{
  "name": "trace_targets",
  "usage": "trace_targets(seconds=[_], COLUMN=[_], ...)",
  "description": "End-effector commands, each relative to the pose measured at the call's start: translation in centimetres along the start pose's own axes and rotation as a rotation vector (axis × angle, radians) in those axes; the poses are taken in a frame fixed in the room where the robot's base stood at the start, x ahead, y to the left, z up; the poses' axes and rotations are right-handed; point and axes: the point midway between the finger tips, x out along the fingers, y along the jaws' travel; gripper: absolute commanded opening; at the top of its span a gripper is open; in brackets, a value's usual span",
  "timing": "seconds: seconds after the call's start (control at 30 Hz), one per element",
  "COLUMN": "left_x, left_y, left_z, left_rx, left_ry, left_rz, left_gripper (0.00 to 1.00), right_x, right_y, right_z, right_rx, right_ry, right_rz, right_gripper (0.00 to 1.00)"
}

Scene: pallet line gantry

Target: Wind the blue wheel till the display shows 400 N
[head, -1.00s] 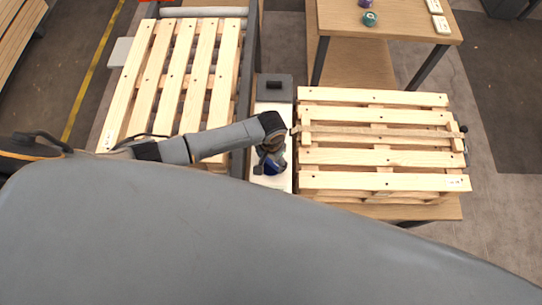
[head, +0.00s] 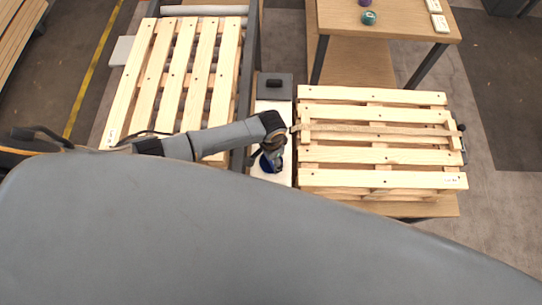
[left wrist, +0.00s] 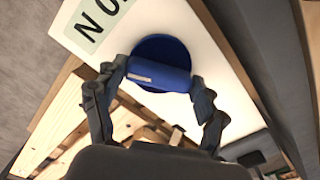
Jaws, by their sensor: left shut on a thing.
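The blue wheel (left wrist: 165,48) is a round disc with a raised bar across it, set on a white panel (left wrist: 203,32). My left gripper (left wrist: 158,76) is shut on the wheel's bar, one finger at each end. In the head view the wheel (head: 267,167) shows partly under my left gripper (head: 273,158). The pale green display (left wrist: 90,22) is cut off at the top of the left wrist view. An N and part of a 0 show; the full reading is out of view. My right gripper is not in view.
A wooden pallet (head: 380,155) with a strap across it lies right of the panel. Another pallet (head: 170,80) lies to the left, behind a dark rail (head: 248,70). A dark grey box (head: 275,86) stands behind the panel. A table (head: 390,22) stands at the back.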

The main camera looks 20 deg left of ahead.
Motion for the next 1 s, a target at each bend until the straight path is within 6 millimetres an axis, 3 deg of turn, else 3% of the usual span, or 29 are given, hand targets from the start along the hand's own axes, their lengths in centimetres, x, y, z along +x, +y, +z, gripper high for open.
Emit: trace_targets(seconds=[0.17,0.2,0.3,0.73,0.87,1.0], left_x=[0.1,0.1,0.1,-0.5,-2.2,-5.3], left_y=[0.1,0.1,0.1,0.0,0.0,0.0], left_z=[0.1,0.1,0.1,0.0,-0.1,-0.1], left_rx=[0.000,0.000,-0.001,-0.002,-0.001,0.000], left_ry=[-0.002,-0.002,-0.002,0.001,0.003,0.004], left_rz=[0.002,0.002,0.002,0.000,0.000,-0.001], left_gripper=[0.40,0.78,0.94,0.94,0.94,0.94], right_x=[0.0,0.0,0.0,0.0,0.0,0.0], right_y=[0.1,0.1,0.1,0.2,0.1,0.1], right_z=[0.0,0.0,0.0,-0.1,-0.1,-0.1], right_rx=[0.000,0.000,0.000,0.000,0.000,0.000], right_ry=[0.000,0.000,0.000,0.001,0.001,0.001], right_rz=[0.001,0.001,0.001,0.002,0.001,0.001], right_gripper=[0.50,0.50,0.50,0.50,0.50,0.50])
